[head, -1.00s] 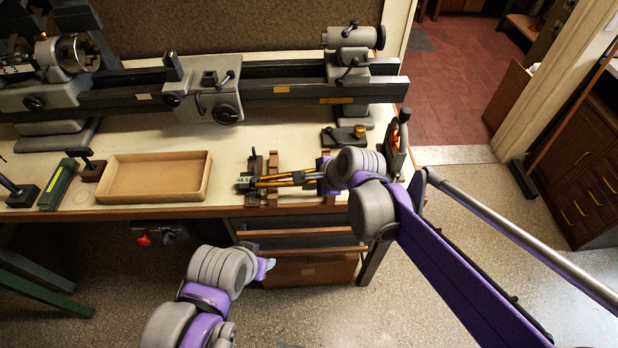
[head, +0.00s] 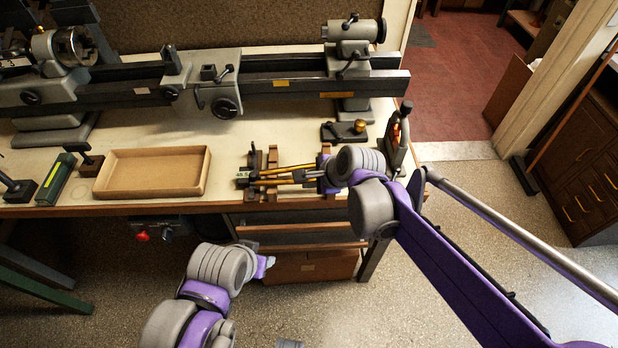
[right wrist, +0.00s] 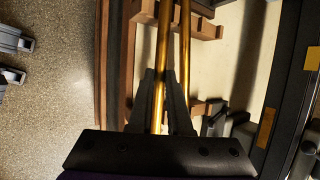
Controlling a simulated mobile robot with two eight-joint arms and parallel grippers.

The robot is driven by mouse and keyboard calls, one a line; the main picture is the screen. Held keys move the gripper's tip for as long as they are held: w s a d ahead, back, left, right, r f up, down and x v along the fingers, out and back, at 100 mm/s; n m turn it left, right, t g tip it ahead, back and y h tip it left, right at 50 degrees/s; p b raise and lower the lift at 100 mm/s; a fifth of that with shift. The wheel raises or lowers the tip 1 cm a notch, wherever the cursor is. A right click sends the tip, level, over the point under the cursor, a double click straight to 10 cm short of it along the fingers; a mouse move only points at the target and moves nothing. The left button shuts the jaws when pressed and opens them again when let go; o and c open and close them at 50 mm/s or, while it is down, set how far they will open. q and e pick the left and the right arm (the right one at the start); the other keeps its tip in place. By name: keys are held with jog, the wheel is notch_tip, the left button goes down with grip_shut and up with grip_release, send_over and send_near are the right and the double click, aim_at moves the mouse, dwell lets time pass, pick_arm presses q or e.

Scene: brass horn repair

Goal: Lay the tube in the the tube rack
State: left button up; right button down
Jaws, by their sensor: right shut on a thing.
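The brass tube (right wrist: 158,105) runs lengthwise between the fingers of my right gripper (right wrist: 160,85), which is shut on it. In the head view the tube (head: 282,181) lies at the bench's front edge, its left part over the wooden tube rack (head: 272,157). Whether it touches the rack is unclear. A second brass rod (head: 290,168) lies behind it at a slight angle. My right gripper (head: 312,177) is at the rack's right side, partly hidden by its own wrist. My left gripper (head: 265,264) hangs empty in front of the bench; its finger gap is unclear.
A shallow wooden tray (head: 152,172) stands left of the rack. A grey lathe (head: 280,82) runs along the back.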

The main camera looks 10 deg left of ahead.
jog(key=shift+f, duration=0.4)
jog(key=c, duration=0.8)
grip_release()
jog(key=shift+o, duration=0.2)
